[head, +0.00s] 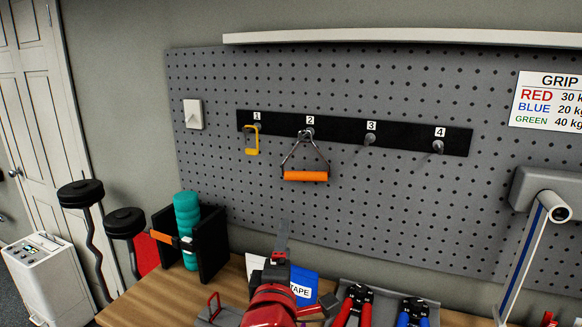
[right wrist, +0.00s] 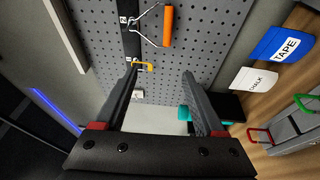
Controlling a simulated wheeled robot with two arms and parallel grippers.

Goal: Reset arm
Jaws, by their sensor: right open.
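My right arm rises from the bottom centre of the head view, and its gripper (head: 282,243) is in front of the pegboard's lower part, above the bench. In the right wrist view the two dark fingers of the right gripper (right wrist: 162,82) stand wide apart with nothing between them. An orange-handled cable grip (head: 306,175) hangs on hook 2, clear of the gripper; it also shows in the right wrist view (right wrist: 168,27). A yellow clip (head: 252,145) hangs on hook 1. My left gripper is in neither view.
The wooden bench (head: 135,300) holds a black holder with a teal roller (head: 187,225), a blue TAPE box (head: 304,285) and red and blue hand grips (head: 412,312). A jointed lamp-like arm (head: 533,230) stands at right. Hooks 3 and 4 are bare.

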